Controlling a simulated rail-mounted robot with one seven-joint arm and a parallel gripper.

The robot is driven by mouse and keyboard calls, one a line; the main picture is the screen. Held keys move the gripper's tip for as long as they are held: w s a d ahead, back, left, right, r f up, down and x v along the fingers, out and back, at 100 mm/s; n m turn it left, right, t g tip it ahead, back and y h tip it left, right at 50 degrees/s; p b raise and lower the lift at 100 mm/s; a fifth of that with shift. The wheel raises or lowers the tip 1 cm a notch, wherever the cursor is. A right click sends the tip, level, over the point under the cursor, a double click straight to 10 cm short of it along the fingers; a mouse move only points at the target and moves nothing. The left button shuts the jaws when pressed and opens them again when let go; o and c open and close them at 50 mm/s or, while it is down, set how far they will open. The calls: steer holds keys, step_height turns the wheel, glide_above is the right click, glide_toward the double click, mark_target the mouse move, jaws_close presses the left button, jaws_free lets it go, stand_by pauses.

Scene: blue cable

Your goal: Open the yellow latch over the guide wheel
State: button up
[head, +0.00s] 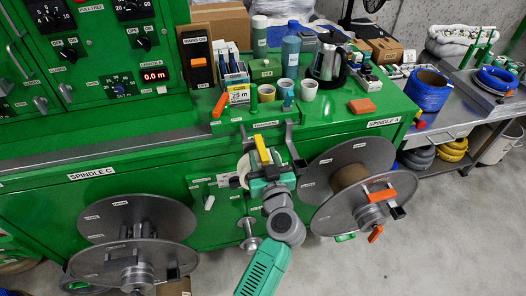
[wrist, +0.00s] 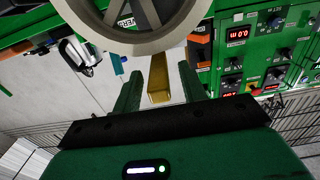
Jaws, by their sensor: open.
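The yellow latch (head: 263,150) stands tilted above the guide wheel at the front of the green machine. In the wrist view the yellow latch (wrist: 158,80) lies between the two green fingers, with a visible gap on each side. The pale guide wheel (wrist: 170,42) fills the top of the wrist view; in the head view only part of the guide wheel (head: 243,168) shows, left of my gripper. My gripper (wrist: 160,72) is open around the latch and holds nothing. In the head view my gripper (head: 268,170) partly hides the wheel and the latch's lower end.
Spindle reels stand on both sides, a grey reel (head: 134,240) at left and another (head: 335,195) at right with an orange handle (head: 380,195). Cups, a kettle (head: 327,62) and boxes crowd the green worktop above. The floor in front is mostly clear.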

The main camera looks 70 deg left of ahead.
steer(key=shift+w+a, duration=0.2)
steer(key=shift+a, duration=0.65)
jaws_close()
steer(key=shift+d+r, duration=0.1)
steer(key=shift+r, duration=0.05)
